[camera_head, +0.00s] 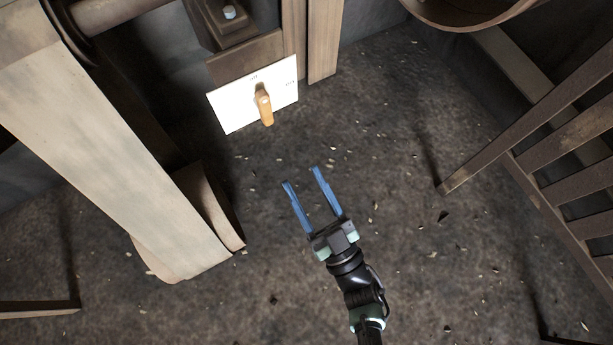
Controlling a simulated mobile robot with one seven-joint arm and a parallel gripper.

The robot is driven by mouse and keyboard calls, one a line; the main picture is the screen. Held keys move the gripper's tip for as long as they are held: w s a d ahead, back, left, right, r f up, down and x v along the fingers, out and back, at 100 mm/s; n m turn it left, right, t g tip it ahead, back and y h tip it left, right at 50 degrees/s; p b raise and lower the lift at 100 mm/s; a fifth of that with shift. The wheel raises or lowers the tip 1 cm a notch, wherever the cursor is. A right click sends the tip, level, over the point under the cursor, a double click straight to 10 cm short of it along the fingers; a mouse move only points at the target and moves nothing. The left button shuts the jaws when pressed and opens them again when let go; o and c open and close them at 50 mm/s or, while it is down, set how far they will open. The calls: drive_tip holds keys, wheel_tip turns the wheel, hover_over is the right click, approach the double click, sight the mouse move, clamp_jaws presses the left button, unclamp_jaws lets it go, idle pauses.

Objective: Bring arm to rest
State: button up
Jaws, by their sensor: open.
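My gripper (304,178) is in the middle of the head view, with two long blue fingers spread apart. Nothing is between the fingers. My arm comes up from the bottom edge, right of centre, and the fingers point up in the picture. A white plate (232,111) with an orange-brown lever (264,104) and small dark lettering lies beyond the fingertips, up and to the left. The gripper is apart from the plate and the lever.
A slatted wooden railing (560,140) stands at the right. A round wooden rim (465,18) shows at the top right. Debris-strewn dark ground (400,150) around my gripper is open.

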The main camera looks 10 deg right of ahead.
idle(0.4)
drive_tip(key=w+a+r+m+t+h+p, duration=0.1)
drive_tip(key=w+r+h+p, duration=0.1)
drive_tip(key=w+r, duration=0.55)
drive_tip(key=w+a+r+m+t+h+p, duration=0.1)
drive_tip(key=w+r+t+h+p, duration=0.2)
drive_tip(key=r, duration=0.8)
drive_tip(key=w+r+m+h+p, duration=0.1)
drive_tip(key=w+r+m+p, duration=0.15)
drive_tip(key=r, duration=0.95)
drive_tip(key=w+r+m+h+p, duration=0.1)
drive_tip(key=w+r+h+p, duration=0.2)
drive_tip(key=r, duration=0.9)
drive_tip(key=s+a+r+n+t+y+p, duration=0.1)
drive_tip(key=s+r+p, duration=0.25)
drive_tip(key=r, duration=0.85)
drive_tip(key=s+a+r+p, duration=0.1)
drive_tip(key=s+r+p, duration=0.25)
drive_tip(key=r, duration=0.95)
drive_tip(key=s+a+r+n+t+y+p, duration=0.1)
drive_tip(key=s+r+p, duration=0.25)
drive_tip(key=r, duration=0.85)
wheel_tip(320, 180, up, 36)
drive_tip(key=p, duration=3.4)
drive_tip(key=shift+d+f+p, duration=0.2)
drive_tip(key=shift+p, duration=0.2)
drive_tip(key=shift+m, duration=0.25)
